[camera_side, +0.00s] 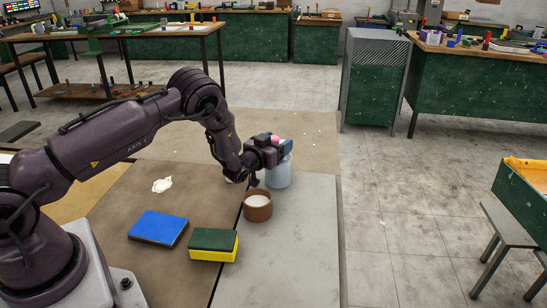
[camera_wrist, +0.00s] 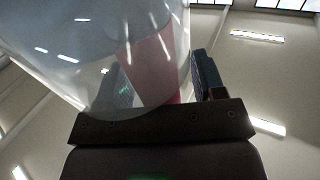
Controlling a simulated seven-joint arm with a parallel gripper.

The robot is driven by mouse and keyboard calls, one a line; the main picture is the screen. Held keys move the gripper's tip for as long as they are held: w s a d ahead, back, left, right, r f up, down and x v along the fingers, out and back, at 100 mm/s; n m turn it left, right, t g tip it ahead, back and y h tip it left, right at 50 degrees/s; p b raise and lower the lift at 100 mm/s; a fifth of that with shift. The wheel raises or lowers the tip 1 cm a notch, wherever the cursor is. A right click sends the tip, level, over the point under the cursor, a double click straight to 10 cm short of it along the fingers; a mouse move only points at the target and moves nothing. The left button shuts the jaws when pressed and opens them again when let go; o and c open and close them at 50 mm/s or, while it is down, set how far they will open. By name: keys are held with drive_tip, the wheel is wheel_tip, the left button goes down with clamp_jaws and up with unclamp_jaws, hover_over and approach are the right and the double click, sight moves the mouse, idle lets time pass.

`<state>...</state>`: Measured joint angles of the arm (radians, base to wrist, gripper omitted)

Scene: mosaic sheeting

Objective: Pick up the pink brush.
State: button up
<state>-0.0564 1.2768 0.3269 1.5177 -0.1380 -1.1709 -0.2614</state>
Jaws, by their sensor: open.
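A pink item (camera_side: 275,139), which looks like the pink brush, shows its top above a translucent pale-blue cup (camera_side: 279,175) in the side view. In the wrist view a wide pink shape (camera_wrist: 152,70) shows partly through the clear wall of the cup (camera_wrist: 60,50). My gripper (camera_side: 270,150) is open at the cup's rim, close to the pink item. In the wrist view one dark finger stands right of the pink shape, and a dark patch behind the cup wall may be the other finger. The brush's lower part is hard to make out.
A brown bowl with pale contents (camera_side: 258,208) stands just in front of the cup. A green-and-yellow sponge (camera_side: 214,245) and a blue flat block (camera_side: 158,228) lie nearer. A white scrap (camera_side: 162,185) lies left. The grey tabletop (camera_side: 300,255) at front right is clear.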

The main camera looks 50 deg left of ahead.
drive_tip(key=c, duration=1)
drive_tip(key=shift+r, duration=0.1)
